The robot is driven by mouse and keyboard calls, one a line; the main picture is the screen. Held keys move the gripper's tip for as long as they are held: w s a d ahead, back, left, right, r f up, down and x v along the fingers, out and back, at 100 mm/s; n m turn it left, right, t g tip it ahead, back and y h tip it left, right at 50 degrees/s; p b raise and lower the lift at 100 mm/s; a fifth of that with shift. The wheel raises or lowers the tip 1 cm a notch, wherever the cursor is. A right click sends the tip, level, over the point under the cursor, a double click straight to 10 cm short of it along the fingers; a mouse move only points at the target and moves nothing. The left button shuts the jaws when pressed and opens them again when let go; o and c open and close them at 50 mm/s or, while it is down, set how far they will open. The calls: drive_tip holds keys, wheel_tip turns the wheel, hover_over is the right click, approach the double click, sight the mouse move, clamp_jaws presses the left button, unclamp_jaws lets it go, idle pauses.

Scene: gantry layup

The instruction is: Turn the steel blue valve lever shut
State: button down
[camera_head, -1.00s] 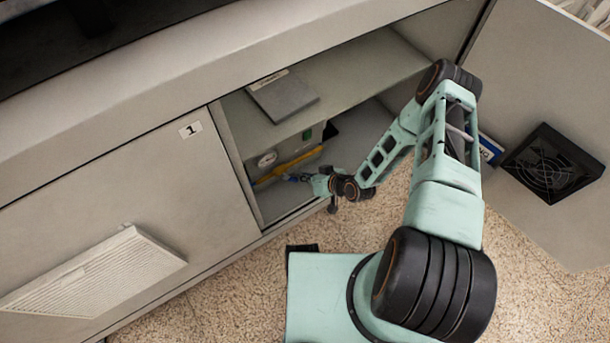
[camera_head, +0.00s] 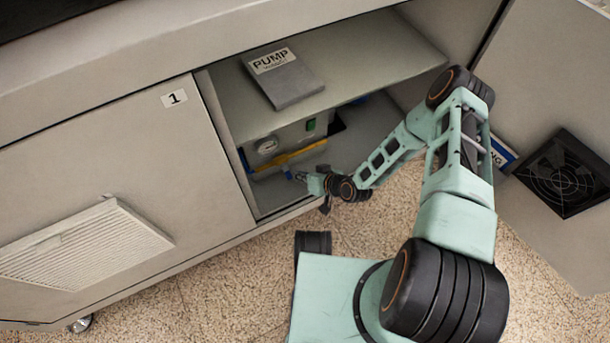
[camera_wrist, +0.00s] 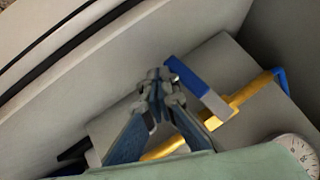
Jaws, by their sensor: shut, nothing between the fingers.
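The valve lever, with a blue grip and a grey stem, shows in the wrist view (camera_wrist: 187,75). Its stem meets a yellow pipe (camera_wrist: 255,88) and lies roughly crosswise to it. In the head view the lever (camera_head: 287,172) is small, just in front of the yellow pipe (camera_head: 305,148) inside the open cabinet. My gripper (camera_wrist: 160,76) is shut and empty, its fingertips just left of the blue grip in the wrist view. Whether they touch it I cannot tell. In the head view my gripper (camera_head: 299,177) reaches in from the right, low in the opening.
A pump with a gauge (camera_head: 268,146) stands behind the pipe. Above it is a shelf (camera_head: 360,60) with a pump manual (camera_head: 283,78). The left door (camera_head: 110,160) is shut; the right door with a black fan (camera_head: 563,172) is open. A blue piece (camera_wrist: 281,78) sits at the pipe's end.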

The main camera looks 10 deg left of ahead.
drive_tip(key=shift+s+a, duration=0.1)
idle(0.4)
drive_tip(key=shift+r, duration=0.1)
idle(0.3)
drive_tip(key=shift+r+p, duration=0.45)
drive_tip(key=shift+r, duration=0.25)
